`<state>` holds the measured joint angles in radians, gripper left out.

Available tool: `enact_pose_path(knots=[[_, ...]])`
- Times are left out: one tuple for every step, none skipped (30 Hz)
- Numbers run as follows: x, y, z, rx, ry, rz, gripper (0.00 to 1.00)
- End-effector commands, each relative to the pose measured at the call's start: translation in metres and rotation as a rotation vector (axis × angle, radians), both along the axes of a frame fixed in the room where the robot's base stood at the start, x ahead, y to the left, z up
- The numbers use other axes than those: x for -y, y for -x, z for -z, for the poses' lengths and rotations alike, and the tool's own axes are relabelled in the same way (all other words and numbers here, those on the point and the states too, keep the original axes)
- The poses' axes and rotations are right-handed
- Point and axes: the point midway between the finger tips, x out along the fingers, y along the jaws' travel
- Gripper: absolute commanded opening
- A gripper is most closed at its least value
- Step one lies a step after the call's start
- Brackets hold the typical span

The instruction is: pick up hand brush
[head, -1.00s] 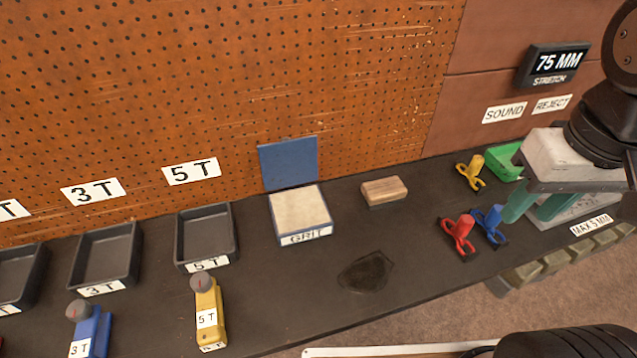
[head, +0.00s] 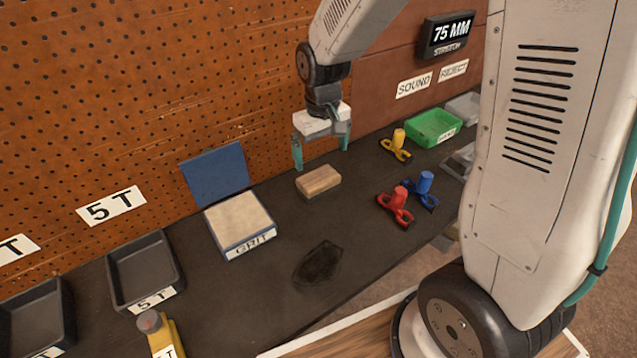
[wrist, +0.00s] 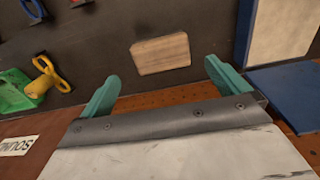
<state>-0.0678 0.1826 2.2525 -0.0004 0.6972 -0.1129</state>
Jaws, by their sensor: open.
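A small wooden block, which I take for the hand brush (head: 318,182), lies on the dark bench near the pegboard. Its top is plain wood; no bristles show. It also shows in the wrist view (wrist: 161,54), beyond the fingertips and between their lines. My gripper (head: 322,158) is above and slightly behind it, pointing down, with two teal fingers spread apart and nothing between them. In the wrist view my gripper (wrist: 160,85) is likewise open and empty, apart from the block.
A blue-lidded GRIT box (head: 240,224) stands left of the block. Red (head: 396,207), blue (head: 424,190) and yellow (head: 397,146) clamp-like pieces stand to the right, with a green tray (head: 433,127) behind. A dark patch (head: 318,264) marks the bench in front. The pegboard rises close behind.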

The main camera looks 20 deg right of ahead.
Motion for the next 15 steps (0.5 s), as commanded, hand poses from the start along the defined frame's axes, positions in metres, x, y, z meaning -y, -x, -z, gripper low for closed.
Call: enact_pose_path(knots=[[-0.002, -0.006, 0.012, -0.007, 0.000, -0.006, 1.00], [-0.002, -0.008, 0.017, -0.009, 0.001, -0.008, 1.00], [-0.003, -0.011, 0.021, -0.009, 0.001, -0.011, 1.00], [-0.003, -0.012, 0.025, -0.009, 0.001, -0.013, 1.00], [-0.003, -0.013, 0.028, -0.010, 0.001, -0.014, 1.00], [-0.004, -0.014, 0.032, -0.010, 0.000, -0.015, 1.00], [-0.004, -0.014, 0.035, -0.011, 0.000, -0.016, 1.00], [-0.004, -0.015, 0.038, -0.012, 0.000, -0.016, 1.00], [-0.004, -0.015, 0.043, -0.011, 0.000, -0.016, 1.00], [-0.004, -0.015, 0.046, -0.012, 0.000, -0.016, 1.00], [-0.003, -0.015, 0.050, -0.012, 0.000, -0.016, 1.00], [-0.003, -0.015, 0.054, -0.011, 0.000, -0.016, 1.00], [-0.003, -0.014, 0.057, -0.012, 0.000, -0.016, 1.00], [-0.003, -0.014, 0.061, -0.012, 0.000, -0.016, 1.00], [-0.003, -0.014, 0.066, -0.012, 0.000, -0.015, 1.00]])
